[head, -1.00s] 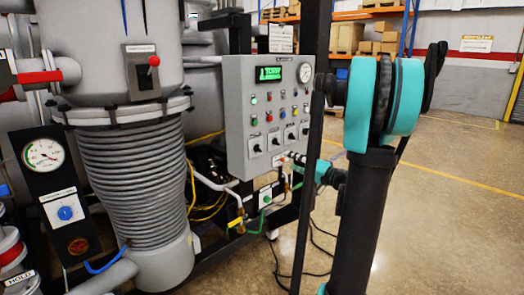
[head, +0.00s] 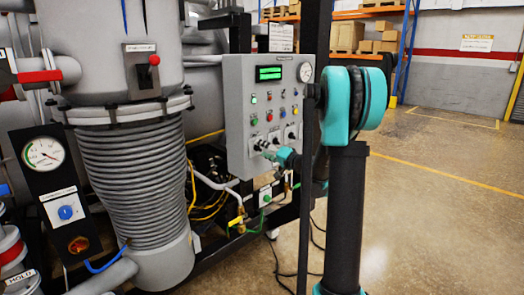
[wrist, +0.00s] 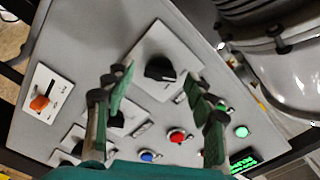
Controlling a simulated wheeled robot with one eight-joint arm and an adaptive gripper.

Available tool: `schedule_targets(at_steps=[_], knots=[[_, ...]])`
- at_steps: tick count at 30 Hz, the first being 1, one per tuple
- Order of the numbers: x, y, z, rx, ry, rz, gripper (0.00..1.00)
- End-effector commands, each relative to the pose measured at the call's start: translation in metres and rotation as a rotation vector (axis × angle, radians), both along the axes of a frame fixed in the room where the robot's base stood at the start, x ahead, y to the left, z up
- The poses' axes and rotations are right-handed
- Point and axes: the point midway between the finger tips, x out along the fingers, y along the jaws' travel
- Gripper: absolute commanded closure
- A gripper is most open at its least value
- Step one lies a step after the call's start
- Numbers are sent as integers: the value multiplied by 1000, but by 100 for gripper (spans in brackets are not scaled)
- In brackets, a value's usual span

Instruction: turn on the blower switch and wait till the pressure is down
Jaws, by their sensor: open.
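The grey control panel (head: 236,125) has a row of black rotary switches along its lower part. Their labels are too small to read, so I cannot tell which is the blower switch. My gripper (head: 267,150) is at the leftmost switch of that row. In the wrist view my gripper (wrist: 158,85) is open, its two fingers apart. A black knob (wrist: 160,69) on a white plate shows between and just beyond the fingertips; contact cannot be told. A second black knob (wrist: 122,115) is partly behind the left finger. The panel's green display (head: 270,73) is lit but unreadable.
A round gauge (head: 305,73) sits at the panel's top right, another gauge (head: 43,153) on a black plate at left. An orange switch (wrist: 42,103) is near the panel edge. A dark upright post (head: 310,200) stands beside my arm. Floor at right is clear.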

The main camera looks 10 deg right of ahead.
Motion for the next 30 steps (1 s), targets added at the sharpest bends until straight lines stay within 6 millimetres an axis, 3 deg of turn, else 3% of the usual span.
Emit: schedule_targets(at_steps=[13, 24, 30], knots=[[8, 6, 0, 0, 0, 1, 46], [7, 6, 0, 0, 0, 1, 92], [7, 6, 0, 6, 5, 0, 95]])
